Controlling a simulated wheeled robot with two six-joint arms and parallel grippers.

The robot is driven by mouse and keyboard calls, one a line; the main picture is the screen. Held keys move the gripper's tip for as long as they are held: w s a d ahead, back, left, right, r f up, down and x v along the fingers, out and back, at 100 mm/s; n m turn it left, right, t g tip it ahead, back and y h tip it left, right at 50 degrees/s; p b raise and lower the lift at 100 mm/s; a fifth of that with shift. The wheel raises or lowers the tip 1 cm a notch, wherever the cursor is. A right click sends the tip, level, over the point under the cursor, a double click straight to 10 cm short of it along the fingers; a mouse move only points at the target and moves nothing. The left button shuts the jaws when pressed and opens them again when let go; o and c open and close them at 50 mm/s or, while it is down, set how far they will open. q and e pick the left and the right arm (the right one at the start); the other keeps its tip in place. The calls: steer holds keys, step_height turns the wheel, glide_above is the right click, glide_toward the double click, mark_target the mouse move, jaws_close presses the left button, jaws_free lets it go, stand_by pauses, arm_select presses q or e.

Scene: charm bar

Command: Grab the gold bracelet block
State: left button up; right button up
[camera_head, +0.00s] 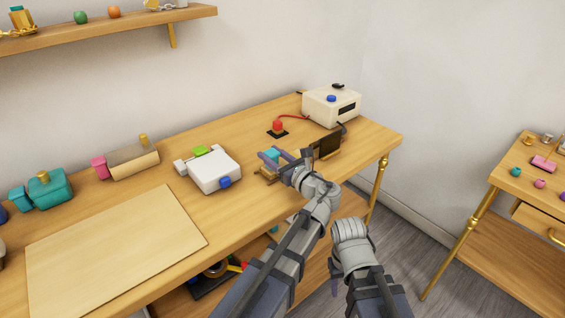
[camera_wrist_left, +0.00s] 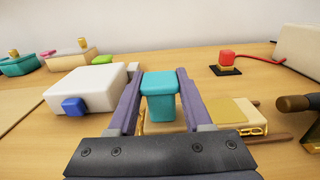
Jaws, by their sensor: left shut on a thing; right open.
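My left gripper (camera_head: 274,157) is over the wooden table and shut on a teal block (camera_wrist_left: 160,90). The block is upright between its two purple fingers, and its teal top also shows in the head view (camera_head: 271,154). A flat gold block (camera_wrist_left: 226,110) lies on the table just right of the fingers, with a gold chain (camera_wrist_left: 252,118) beside it. I cannot tell whether these are the gold bracelet block. My right gripper (camera_head: 336,285) hangs low in front of the table, open, its fingers partly hidden by its arm.
A white box with a blue knob (camera_head: 214,171) stands left of the left gripper. A red button (camera_head: 278,127) and a cream machine (camera_head: 331,105) stand behind. A wooden board (camera_head: 115,250) lies at the left. A side table (camera_head: 519,177) holds small charms.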

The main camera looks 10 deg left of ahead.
arm_select(q)
jaws_close()
steer(key=shift+r, duration=0.15)
